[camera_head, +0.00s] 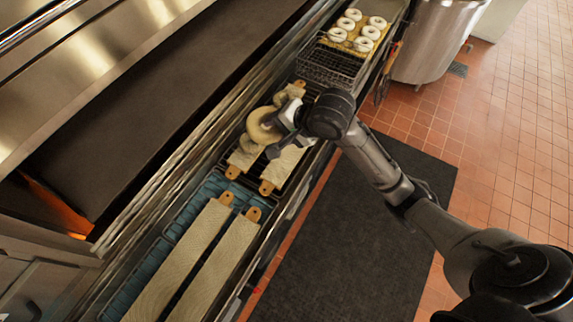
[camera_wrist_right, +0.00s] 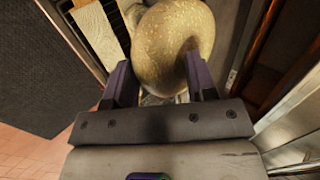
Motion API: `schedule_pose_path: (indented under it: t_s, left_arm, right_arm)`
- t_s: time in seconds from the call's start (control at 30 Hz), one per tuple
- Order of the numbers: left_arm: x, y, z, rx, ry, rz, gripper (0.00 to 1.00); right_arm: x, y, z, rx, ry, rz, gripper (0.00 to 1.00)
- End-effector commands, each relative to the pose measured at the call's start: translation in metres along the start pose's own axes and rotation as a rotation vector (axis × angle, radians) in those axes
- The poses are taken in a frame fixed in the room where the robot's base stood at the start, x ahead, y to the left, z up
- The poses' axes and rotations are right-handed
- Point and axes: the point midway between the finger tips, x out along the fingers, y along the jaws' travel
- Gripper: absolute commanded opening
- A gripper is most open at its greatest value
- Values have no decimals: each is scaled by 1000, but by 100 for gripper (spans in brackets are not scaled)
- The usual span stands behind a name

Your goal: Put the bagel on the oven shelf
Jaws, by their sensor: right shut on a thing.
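My right gripper (camera_head: 284,131) is shut on a pale, seeded bagel (camera_head: 262,125), held above the board area beside the oven. In the right wrist view the bagel (camera_wrist_right: 172,45) fills the space between the purple fingers of the gripper (camera_wrist_right: 157,68) and hides what lies behind it. Another bagel (camera_head: 248,144) shows partly under the held one, and more pale dough (camera_head: 290,93) lies just beyond it. The oven's long dark flat surface (camera_head: 150,90) is to the left. I cannot tell whether this is the shelf itself. My left gripper is not in view.
Long pale boards (camera_head: 187,262) with orange tabs lie on a blue rack (camera_head: 206,188) at the front. A metal kettle (camera_head: 435,40) stands beyond. An orange glow (camera_head: 55,208) shows at the oven's lower left. A metal edge (camera_head: 165,190) runs between oven and boards.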

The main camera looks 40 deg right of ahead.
Motion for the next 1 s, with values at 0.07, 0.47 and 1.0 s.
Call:
schedule_pose_path:
  t_s: [0.07, 0.47, 1.0]
  left_arm:
    - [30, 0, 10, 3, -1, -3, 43]
    - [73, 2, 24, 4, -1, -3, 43]
    - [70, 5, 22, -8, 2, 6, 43]
  right_arm:
    - [34, 21, -32, 45, 41, 5, 26]
    - [141, 102, -182, 187, 169, 6, 26]
    - [195, 160, -244, -36, -34, -3, 26]
